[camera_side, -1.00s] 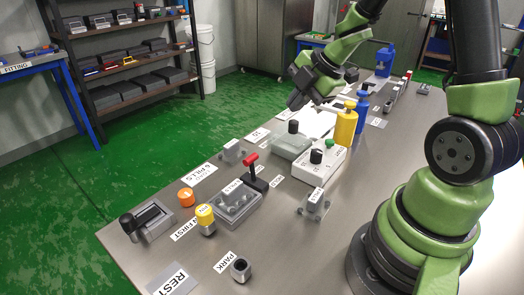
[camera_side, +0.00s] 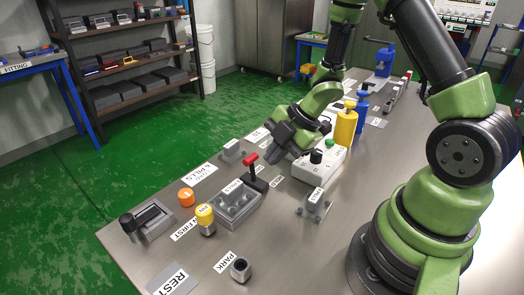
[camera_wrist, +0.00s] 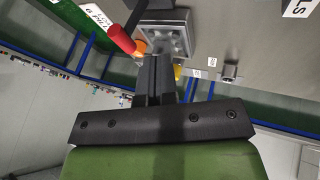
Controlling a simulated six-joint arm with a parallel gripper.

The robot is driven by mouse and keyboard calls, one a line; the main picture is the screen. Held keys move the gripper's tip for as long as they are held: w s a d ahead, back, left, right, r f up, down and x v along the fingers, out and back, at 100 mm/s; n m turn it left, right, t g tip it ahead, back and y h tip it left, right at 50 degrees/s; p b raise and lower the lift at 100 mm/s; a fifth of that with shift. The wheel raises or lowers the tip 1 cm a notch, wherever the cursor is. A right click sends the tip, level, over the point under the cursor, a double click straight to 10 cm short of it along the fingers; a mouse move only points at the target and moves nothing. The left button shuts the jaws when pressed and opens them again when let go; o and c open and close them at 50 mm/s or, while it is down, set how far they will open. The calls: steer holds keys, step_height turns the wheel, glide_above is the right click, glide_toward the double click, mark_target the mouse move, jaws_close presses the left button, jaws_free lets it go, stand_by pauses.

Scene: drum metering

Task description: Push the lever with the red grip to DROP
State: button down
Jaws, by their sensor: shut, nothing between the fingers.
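The lever with the red grip (camera_side: 251,160) stands on a dark base (camera_side: 257,183) beside the grey PILLS box, its shaft leaning up and to the left in the side view. My gripper (camera_side: 270,154) is shut and empty, just right of the red grip in that picture. In the wrist view the red grip (camera_wrist: 122,39) lies left of and beyond my closed fingertips (camera_wrist: 155,58), with a gap showing between them. I cannot make out a DROP label in either view.
The grey PILLS box (camera_side: 238,203), a yellow-topped post (camera_side: 205,214) and an orange disc (camera_side: 186,197) stand near the lever. A black-gripped lever unit (camera_side: 150,222) is at the front left. A white box with knobs (camera_side: 319,163) and a yellow bottle (camera_side: 345,129) stand behind.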

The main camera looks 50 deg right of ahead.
mark_target(252, 159)
steer(key=shift+w+f, duration=0.25)
steer(key=shift+w, duration=0.65)
steer(key=shift+w+f, duration=0.25)
steer(key=shift+w, duration=0.6)
steer(key=shift+w+r, duration=0.1)
steer(key=shift+w, duration=1.2)
steer(key=shift+s, duration=0.8)
steer(key=shift+s, duration=0.1)
